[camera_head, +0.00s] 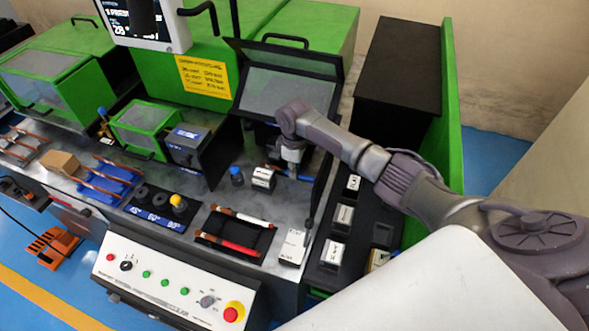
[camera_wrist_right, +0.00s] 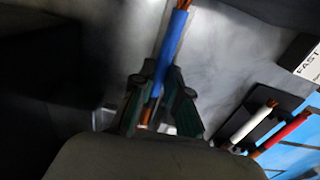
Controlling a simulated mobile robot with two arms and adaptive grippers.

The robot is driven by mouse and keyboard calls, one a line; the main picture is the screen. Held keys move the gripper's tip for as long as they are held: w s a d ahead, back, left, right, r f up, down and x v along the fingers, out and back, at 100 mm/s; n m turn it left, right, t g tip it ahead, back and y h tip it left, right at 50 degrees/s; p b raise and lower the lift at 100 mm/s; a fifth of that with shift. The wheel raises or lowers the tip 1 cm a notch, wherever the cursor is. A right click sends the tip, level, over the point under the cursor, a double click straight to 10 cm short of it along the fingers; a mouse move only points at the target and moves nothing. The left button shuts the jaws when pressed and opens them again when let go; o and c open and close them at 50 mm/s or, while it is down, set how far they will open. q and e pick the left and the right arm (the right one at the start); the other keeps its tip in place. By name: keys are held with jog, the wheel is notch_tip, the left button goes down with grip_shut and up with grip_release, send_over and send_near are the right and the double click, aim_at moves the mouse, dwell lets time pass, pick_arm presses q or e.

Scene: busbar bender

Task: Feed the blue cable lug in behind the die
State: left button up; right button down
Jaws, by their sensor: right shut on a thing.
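My right gripper (camera_head: 290,163) reaches down over the metal worktop, in front of the raised clear guard (camera_head: 287,92). It is shut on the blue cable lug (camera_wrist_right: 174,40), a blue sleeved piece with bare copper at its ends. In the right wrist view the lug runs up and away between the fingertips (camera_wrist_right: 160,90). In the head view the lug shows partly, low beside the gripper. A labelled block (camera_head: 263,178) and a small blue-capped post (camera_head: 237,176) stand just left of it. I cannot make out the die clearly. My left gripper is not in view.
A black tray (camera_head: 208,238) holds a white and a red cable piece. Round tools stand on a black angle rack (camera_head: 133,209). A dark tray of labelled boxes (camera_head: 331,253) lies right of the gripper. A black panel (camera_head: 222,154) stands at the left.

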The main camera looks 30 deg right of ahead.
jog(key=shift+w+a+b, duration=0.5)
jog(key=shift+w+a, duration=0.1)
dwell(0.3)
jog(key=c, duration=1.1)
grip_release()
